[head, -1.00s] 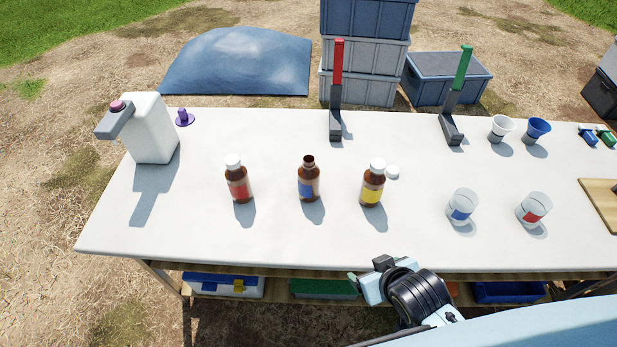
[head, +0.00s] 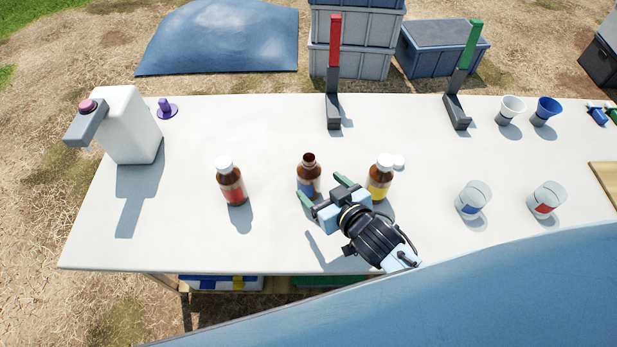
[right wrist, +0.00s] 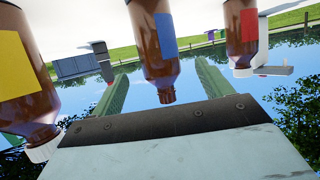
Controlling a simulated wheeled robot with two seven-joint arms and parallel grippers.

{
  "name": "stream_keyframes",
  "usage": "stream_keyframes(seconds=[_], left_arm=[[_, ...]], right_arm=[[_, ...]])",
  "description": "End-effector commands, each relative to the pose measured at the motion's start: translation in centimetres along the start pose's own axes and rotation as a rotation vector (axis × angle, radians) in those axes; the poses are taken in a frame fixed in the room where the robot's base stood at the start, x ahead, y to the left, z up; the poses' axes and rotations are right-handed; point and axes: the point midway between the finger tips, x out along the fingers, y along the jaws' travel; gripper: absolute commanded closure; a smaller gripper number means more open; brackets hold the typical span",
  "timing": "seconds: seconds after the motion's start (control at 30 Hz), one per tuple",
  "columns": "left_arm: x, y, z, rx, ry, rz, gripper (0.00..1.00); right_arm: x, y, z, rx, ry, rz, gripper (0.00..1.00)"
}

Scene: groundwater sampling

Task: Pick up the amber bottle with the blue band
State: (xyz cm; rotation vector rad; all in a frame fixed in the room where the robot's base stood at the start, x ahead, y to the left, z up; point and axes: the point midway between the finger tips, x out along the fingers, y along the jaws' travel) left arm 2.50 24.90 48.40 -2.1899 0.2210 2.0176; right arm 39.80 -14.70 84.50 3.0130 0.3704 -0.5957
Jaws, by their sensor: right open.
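The amber bottle with the blue band (head: 308,182) stands upright and uncapped on the white table, between the red-band and yellow-band bottles. In the right wrist view, which is upside down, this bottle (right wrist: 157,45) appears in the middle, in line with the gap between my fingers. My right gripper (head: 324,188) is open and empty, its green fingers pointing at the bottle from the near right side. The gripper hides part of the bottle's lower right. It also shows in the right wrist view (right wrist: 163,90). My left gripper is not in view.
The capped yellow-band bottle (head: 381,178) is close to the right of my gripper, with a loose white cap (head: 398,162) beside it. The capped red-band bottle (head: 231,184) stands to the left. Two clear cups (head: 473,200) (head: 546,200) stand further right. The table's front left is clear.

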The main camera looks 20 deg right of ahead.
Motion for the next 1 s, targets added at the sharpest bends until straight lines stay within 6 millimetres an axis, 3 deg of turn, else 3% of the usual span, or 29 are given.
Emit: stream_keyframes(seconds=[0.1,0.37,0.6,0.93,1.0], left_arm=[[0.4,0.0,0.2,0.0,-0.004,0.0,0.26],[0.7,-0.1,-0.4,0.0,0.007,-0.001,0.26],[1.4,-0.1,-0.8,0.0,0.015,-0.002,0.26],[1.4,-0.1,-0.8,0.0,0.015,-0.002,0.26],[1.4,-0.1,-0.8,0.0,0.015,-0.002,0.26]], right_arm=[[2.0,0.0,0.0,0.001,0.001,0.001,0.22],[4.0,0.0,0.0,-0.001,0.0,0.001,0.22],[7.5,0.0,0.0,0.001,-0.001,0.0,0.22],[8.2,0.0,0.0,0.002,-0.002,0.0,0.22],[8.2,0.0,0.0,0.001,-0.002,0.0,0.3]])
